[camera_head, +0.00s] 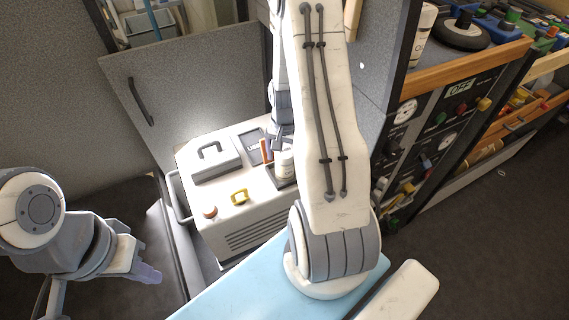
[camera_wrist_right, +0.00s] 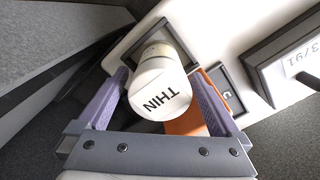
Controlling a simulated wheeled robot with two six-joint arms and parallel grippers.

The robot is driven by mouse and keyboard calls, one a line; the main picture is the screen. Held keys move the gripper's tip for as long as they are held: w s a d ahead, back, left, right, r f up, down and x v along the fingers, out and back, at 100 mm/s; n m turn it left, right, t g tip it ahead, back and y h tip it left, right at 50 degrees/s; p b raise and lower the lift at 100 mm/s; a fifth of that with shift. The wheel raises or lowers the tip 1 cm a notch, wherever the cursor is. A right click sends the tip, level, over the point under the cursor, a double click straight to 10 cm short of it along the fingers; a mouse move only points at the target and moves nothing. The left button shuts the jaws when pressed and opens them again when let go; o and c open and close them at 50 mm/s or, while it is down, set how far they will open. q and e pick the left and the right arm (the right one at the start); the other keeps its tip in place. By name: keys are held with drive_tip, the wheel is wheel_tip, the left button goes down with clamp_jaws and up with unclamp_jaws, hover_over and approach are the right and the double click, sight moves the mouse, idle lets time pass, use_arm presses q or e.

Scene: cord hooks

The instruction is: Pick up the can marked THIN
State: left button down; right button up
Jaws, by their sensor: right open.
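The can marked THIN (camera_wrist_right: 158,92) is white with black letters on its lid, seen from above in the right wrist view. It stands in a dark-rimmed holder (camera_wrist_right: 131,58). My right gripper (camera_wrist_right: 160,76) is open, with one purple finger on each side of the can; I cannot tell whether they touch it. In the head view a white can (camera_head: 285,165) stands in the dark tray on the cabinet, just below my right gripper, which is mostly hidden by my right arm. My left gripper (camera_head: 148,273) hangs at the lower left, away from the cabinet; its jaw gap is not visible.
An orange item (camera_wrist_right: 186,122) lies close beside the can and right finger. The white cabinet (camera_head: 235,222) also bears a grey case (camera_head: 215,160), a yellow handle (camera_head: 240,196) and a reddish knob (camera_head: 210,212). A panel rack (camera_head: 425,130) stands to the right.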

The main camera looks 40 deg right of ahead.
drive_tip(key=shift+f, duration=0.25)
clamp_jaws()
